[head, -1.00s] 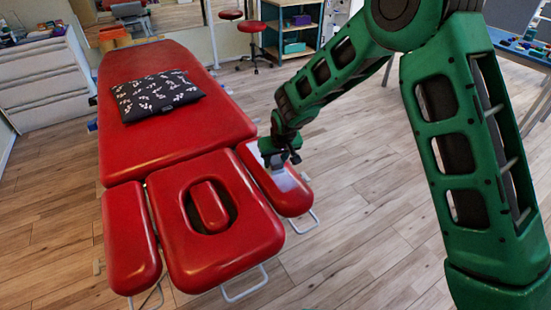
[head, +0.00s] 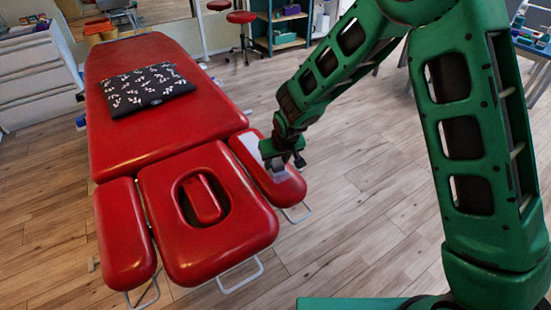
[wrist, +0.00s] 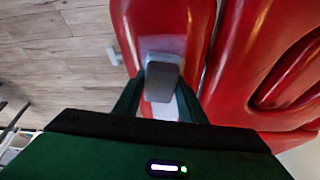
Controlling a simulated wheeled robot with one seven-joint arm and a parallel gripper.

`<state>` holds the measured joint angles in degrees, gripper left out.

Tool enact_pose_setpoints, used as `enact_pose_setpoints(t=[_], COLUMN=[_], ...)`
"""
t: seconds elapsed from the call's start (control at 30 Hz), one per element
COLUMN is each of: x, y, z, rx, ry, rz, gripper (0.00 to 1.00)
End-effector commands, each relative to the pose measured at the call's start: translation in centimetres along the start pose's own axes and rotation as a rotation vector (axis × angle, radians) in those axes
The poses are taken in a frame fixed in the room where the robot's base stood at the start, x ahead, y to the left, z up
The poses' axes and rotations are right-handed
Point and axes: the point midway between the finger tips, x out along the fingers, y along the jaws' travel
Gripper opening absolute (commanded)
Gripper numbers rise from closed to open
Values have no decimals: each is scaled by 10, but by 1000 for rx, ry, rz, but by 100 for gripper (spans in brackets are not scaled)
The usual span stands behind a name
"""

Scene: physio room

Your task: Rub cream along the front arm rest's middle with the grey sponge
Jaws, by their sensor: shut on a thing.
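The red padded arm rest (head: 288,189) at the right of the treatment table's head end lies under my gripper (head: 276,164). A pale streak of cream (head: 249,143) runs along its middle, visible on the far side of my gripper. In the wrist view, my gripper (wrist: 158,88) is shut on the grey sponge (wrist: 161,79), which sits over the white cream (wrist: 162,44) on the arm rest (wrist: 195,28). Cream shows on both sides of the sponge. The sponge appears to touch the pad, but its underside is hidden.
The red table (head: 135,60) carries a dark patterned cushion (head: 147,89). The face rest (head: 215,250) is beside the arm rest, with another red arm rest (head: 124,240) at the left. A red stool (head: 241,17) and shelf (head: 283,28) stand behind. Wooden floor at right is free.

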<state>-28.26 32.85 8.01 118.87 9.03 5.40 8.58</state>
Motion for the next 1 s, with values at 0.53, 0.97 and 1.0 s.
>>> enact_pose_setpoints(t=[0.53, 0.97, 1.0], x=[-10, -18, -18], y=[4, 10, 10], z=[21, 46, 47], rx=[0, 0, 0], ry=[1, -1, -1], rz=[0, 0, 0], gripper=[11, 11, 11])
